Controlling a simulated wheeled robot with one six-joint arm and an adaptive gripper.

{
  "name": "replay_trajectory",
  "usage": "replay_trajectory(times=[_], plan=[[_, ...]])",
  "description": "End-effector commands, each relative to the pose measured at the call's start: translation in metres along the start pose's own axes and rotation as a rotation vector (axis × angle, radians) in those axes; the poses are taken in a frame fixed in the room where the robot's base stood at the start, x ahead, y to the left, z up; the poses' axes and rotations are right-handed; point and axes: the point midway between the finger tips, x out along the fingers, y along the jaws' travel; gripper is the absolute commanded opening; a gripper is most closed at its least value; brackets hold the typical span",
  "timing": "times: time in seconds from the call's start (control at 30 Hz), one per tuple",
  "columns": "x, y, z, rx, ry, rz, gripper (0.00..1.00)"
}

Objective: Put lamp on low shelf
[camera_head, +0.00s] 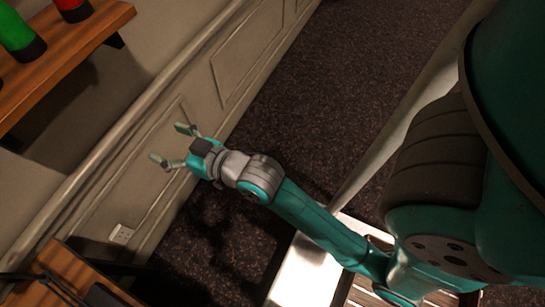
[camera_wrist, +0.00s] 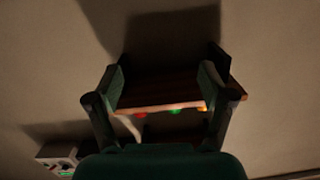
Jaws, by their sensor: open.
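A wooden wall shelf (camera_head: 88,38) is at the upper left of the head view. A green object with a dark end (camera_head: 17,32) and a red one with a dark end (camera_head: 73,5) stand on it, both cut off by the frame. I cannot tell whether either is the lamp. My gripper (camera_head: 169,143) is open and empty, in front of the panelled wall, below and apart from the shelf. In the wrist view, a shelf (camera_wrist: 160,90) shows between my open fingers (camera_wrist: 162,76), with small red, green and orange spots at its near edge.
A wooden desk (camera_head: 70,272) with dark items is at the lower left. A wall socket (camera_head: 121,234) is low on the wall. A pale box-like item (camera_wrist: 57,155) is at the wrist view's lower left. Dark carpet (camera_head: 320,100) lies open to the right of the wall.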

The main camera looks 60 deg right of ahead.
Motion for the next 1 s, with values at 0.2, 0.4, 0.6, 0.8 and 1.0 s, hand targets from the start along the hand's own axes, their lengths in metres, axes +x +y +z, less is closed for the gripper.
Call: replay_trajectory(times=[0.2, 0.4, 0.6, 0.8, 1.0], plan=[[-0.060, 0.002, 0.057, -0.006, -0.043, 0.029, 0.81], [-0.120, 0.002, 0.093, -0.022, -0.075, 0.047, 0.81], [-0.184, 0.000, 0.117, -0.045, -0.106, 0.054, 0.81], [-0.246, -0.003, 0.127, -0.071, -0.135, 0.049, 0.81], [-0.286, -0.006, 0.127, -0.087, -0.149, 0.040, 0.81]])
